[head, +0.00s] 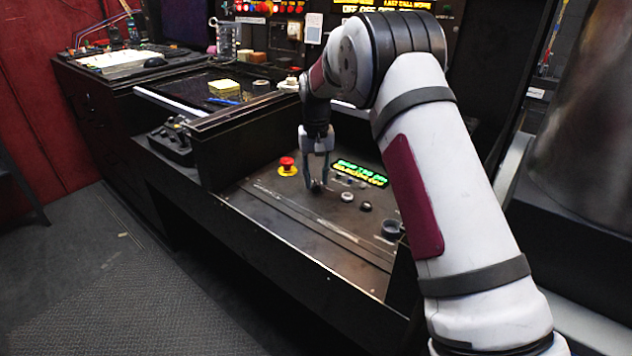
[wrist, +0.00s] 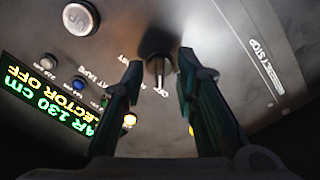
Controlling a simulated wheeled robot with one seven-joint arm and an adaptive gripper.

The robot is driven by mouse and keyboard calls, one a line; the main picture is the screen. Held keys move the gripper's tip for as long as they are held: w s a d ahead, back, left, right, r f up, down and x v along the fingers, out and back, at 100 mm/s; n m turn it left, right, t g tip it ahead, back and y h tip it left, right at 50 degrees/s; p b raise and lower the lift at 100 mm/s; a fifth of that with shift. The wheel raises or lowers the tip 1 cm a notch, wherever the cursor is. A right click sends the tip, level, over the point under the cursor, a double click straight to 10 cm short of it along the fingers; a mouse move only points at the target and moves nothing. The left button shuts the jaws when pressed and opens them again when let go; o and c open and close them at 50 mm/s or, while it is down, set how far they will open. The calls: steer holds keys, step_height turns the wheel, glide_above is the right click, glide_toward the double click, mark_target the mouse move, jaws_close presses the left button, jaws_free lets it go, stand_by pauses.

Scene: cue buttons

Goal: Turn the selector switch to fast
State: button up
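The selector switch, a dark knob (wrist: 157,66), is on the panel at the upper middle of the wrist view, with small lettering around it that seems to read OFF on the near side. My gripper (wrist: 161,72) is open, with one fingertip on each side of the knob; I cannot tell whether either touches it. In the head view my gripper (head: 316,184) points down close to the panel and hides the switch.
A red mushroom button on a yellow base (head: 287,166) stands left of my gripper. A white button (head: 347,197), a black button (head: 366,207) and a dark round fitting (head: 391,229) lie to the right. The panel's front is clear.

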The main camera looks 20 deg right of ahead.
steer(key=shift+f, duration=0.55)
jaws_close()
